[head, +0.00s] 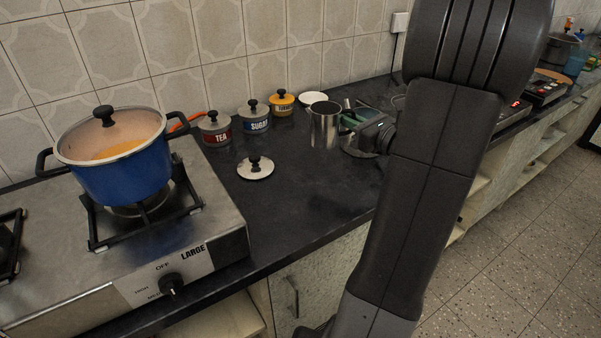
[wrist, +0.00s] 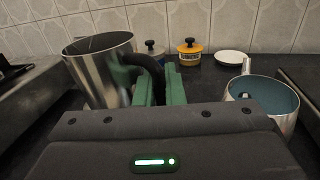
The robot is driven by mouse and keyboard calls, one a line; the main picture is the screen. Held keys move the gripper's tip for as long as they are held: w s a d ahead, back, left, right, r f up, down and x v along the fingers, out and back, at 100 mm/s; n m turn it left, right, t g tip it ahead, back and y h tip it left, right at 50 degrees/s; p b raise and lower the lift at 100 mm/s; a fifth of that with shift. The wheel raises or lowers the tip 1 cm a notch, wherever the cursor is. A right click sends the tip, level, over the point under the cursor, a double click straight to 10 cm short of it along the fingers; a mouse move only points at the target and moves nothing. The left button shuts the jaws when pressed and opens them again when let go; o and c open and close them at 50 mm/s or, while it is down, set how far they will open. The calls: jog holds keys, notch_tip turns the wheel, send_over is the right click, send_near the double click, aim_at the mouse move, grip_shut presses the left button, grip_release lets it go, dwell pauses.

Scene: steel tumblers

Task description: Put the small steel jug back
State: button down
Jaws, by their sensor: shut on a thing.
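The small steel jug (head: 323,127) is shiny and open-topped, over the dark counter right of the labelled canisters in the head view. In the wrist view the jug (wrist: 98,72) is at the left, its dark handle (wrist: 149,68) to its right. My gripper (head: 362,126) comes in from the right of the jug. Its green fingers (wrist: 160,86) are shut on the jug's handle in the wrist view. The jug looks roughly upright. I cannot tell whether its base touches the counter.
Tea (head: 216,138), sugar (head: 257,125) and yellow (head: 282,106) canisters stand along the wall, near a white dish (head: 313,99). A loose knobbed lid (head: 255,173) lies on the counter. A blue pot (head: 125,178) sits on the stove. A blue-lined pan (wrist: 268,94) stands right of my gripper.

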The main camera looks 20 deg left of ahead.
jog(key=f, duration=0.3)
jog(key=f+b, duration=0.1)
jog(key=f, duration=0.2)
jog(key=f+b, duration=0.1)
jog(key=f, duration=0.2)
jog(key=shift+a+f, duration=0.3)
jog(key=shift+f, duration=0.1)
jog(key=shift+f+b, duration=0.1)
jog(key=shift+b, duration=0.2)
jog(key=shift+f, duration=0.15)
jog(key=c, duration=1.5)
grip_release()
jog(key=shift+r, duration=0.3)
jog(key=p+v, duration=0.1)
jog(key=v, duration=1.1)
jog(key=shift+f, duration=0.15)
